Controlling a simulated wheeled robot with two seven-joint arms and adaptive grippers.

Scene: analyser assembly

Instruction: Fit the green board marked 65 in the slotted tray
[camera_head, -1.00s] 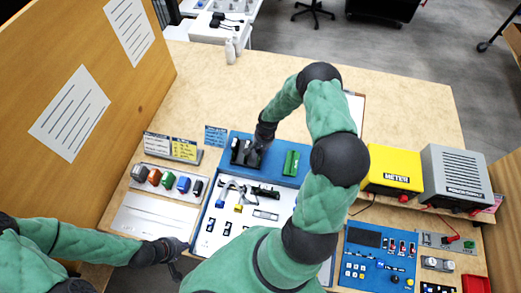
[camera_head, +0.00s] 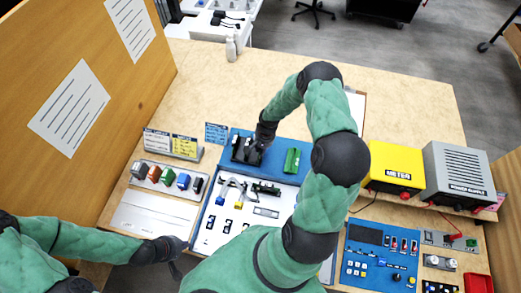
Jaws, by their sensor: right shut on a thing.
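My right gripper (camera_head: 246,152) is dark and points down over the left part of the blue slotted tray (camera_head: 269,144). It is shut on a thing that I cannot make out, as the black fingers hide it. A green board (camera_head: 292,161) sits in the right part of the blue tray, apart from the gripper. Its marking is too small to read. My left gripper (camera_head: 172,250) is low at the front left, beside the white panel and away from the tray; its fingers are too small to judge.
A white panel with small parts (camera_head: 267,212) lies in front of the blue tray. A row of coloured blocks (camera_head: 168,178) is at the left. A yellow meter (camera_head: 396,167), a grey power supply (camera_head: 458,175) and a blue control panel (camera_head: 376,262) stand at the right.

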